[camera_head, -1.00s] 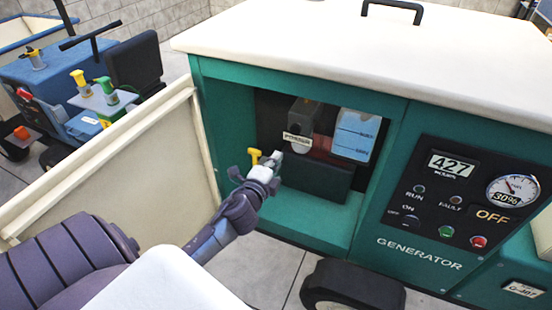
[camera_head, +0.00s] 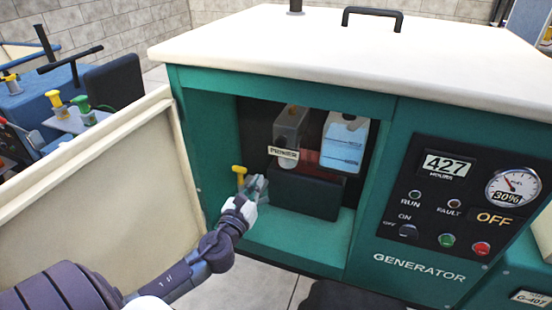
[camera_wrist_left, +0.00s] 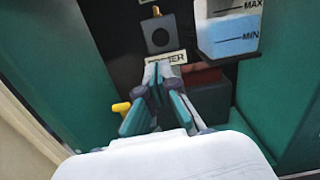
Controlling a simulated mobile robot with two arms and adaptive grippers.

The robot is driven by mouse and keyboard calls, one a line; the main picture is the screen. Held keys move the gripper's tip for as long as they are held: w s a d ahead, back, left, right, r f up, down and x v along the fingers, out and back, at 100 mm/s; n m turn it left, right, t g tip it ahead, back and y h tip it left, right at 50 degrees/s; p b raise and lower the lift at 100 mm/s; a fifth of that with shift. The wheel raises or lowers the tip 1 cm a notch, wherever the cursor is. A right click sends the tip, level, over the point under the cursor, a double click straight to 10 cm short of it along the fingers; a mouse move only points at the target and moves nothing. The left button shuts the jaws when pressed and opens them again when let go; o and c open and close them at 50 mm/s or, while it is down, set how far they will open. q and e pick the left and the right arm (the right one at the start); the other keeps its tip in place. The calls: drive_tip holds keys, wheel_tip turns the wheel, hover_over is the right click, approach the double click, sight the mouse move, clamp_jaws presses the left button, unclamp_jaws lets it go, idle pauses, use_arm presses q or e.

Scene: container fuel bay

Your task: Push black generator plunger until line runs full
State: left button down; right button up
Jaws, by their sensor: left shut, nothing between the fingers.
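The green generator (camera_head: 365,225) has an open bay on its left. In the bay a grey box (camera_head: 289,124) carries a label reading PRIMER (camera_head: 283,152). In the left wrist view the box's front shows a black round part (camera_wrist_left: 159,38), probably the plunger, above the label. My left gripper (camera_head: 258,184) is shut and empty, inside the bay opening, below and left of the box. In the left wrist view its fingertips (camera_wrist_left: 163,68) overlap the label; I cannot tell whether they touch it. No fuel line is clearly visible. My right gripper is not in view.
A yellow handle (camera_head: 239,171) stands just left of my gripper. A white tank with blue liquid (camera_head: 345,141) is right of the primer box, above a dark block (camera_head: 305,192). The open cream door (camera_head: 100,190) borders the left. The control panel (camera_head: 462,200) shows OFF.

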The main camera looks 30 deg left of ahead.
use_arm(q)
drive_tip(key=shift+m, duration=0.4)
drive_tip(key=p, duration=0.1)
approach(279, 146)
drive_tip(key=x, duration=0.6)
drive_tip(key=shift+w, duration=0.3)
drive_tip(key=shift+w+a+r, duration=0.1)
drive_tip(key=shift+w+a, duration=0.05)
drive_tip(key=shift+w, duration=0.25)
